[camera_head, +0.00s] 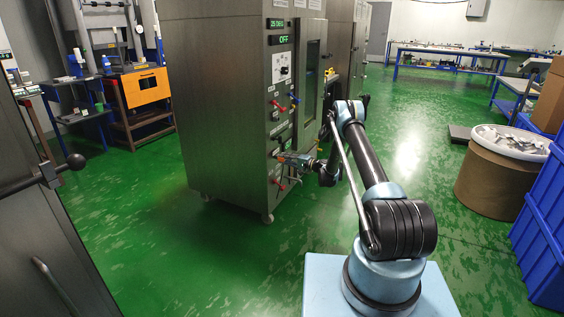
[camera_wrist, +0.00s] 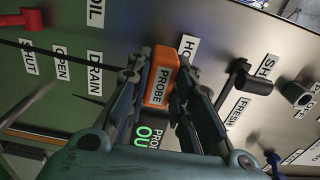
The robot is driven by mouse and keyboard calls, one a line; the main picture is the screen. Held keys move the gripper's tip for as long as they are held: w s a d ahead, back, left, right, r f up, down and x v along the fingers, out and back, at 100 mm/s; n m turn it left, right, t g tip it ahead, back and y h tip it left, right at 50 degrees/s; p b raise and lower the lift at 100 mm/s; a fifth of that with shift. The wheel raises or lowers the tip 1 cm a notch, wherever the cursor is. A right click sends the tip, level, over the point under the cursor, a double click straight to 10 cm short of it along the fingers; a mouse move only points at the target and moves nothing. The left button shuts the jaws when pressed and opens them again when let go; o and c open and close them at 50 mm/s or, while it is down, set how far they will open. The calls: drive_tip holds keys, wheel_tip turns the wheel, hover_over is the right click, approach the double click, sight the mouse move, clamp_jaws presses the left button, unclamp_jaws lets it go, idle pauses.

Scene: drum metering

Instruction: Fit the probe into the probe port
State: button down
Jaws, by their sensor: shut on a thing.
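The probe (camera_wrist: 161,86) is an orange block labelled PROBE in the wrist view. My gripper (camera_wrist: 164,68) is shut on it, with a dark finger on each side. In the head view my gripper (camera_head: 301,159) is at the front panel of the steel cabinet, small and partly lost among the handles. The probe port cannot be made out; the probe and fingers cover that part of the panel. A small display (camera_wrist: 146,134) below the probe reads PROBE with green letters starting OU, partly covered. I cannot tell whether the probe touches the panel.
The steel cabinet (camera_head: 229,102) has a panel crowded with handles. In the wrist view a red handle (camera_wrist: 31,19) is at upper left and a black handle (camera_wrist: 252,80) right of the fingers. A drum (camera_head: 497,178) and blue crates (camera_head: 542,236) stand right; green floor is open between.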

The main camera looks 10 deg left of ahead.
drive_tip(key=shift+v, duration=2)
drive_tip(key=v, duration=0.3)
drive_tip(key=shift+s+d, duration=0.1)
drive_tip(key=shift+d, duration=0.25)
idle(0.4)
drive_tip(key=shift+r, duration=0.1)
